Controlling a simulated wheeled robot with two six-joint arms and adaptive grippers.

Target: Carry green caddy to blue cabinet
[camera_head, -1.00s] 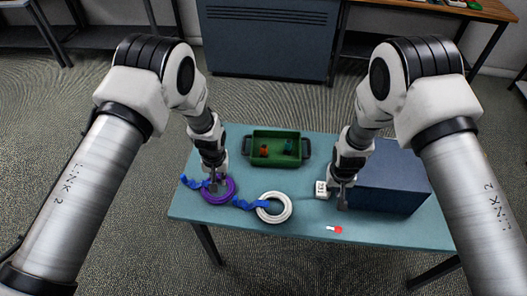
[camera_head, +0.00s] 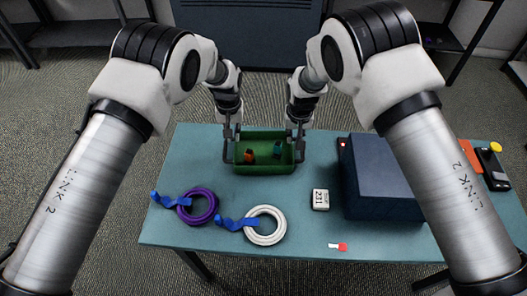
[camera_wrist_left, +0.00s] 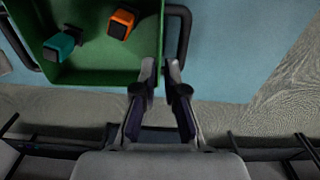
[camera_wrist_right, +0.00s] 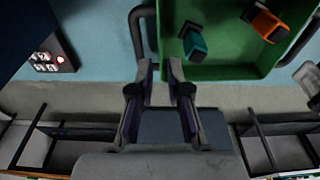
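The green caddy (camera_head: 264,169) sits on the table with a dark handle at each end. An orange item (camera_head: 249,155) and a teal item (camera_head: 277,150) stand in it. My left gripper (camera_head: 232,134) is at the left handle, and my right gripper (camera_head: 296,130) is at the right handle. In the left wrist view, the fingers (camera_wrist_left: 160,68) have a narrow gap close to the handle (camera_wrist_left: 183,35). In the right wrist view, the fingers (camera_wrist_right: 159,68) are apart by the other handle (camera_wrist_right: 137,32). A blue-grey cabinet (camera_head: 245,35) stands on the floor beyond the table.
Dark shelves stand behind at left and right.

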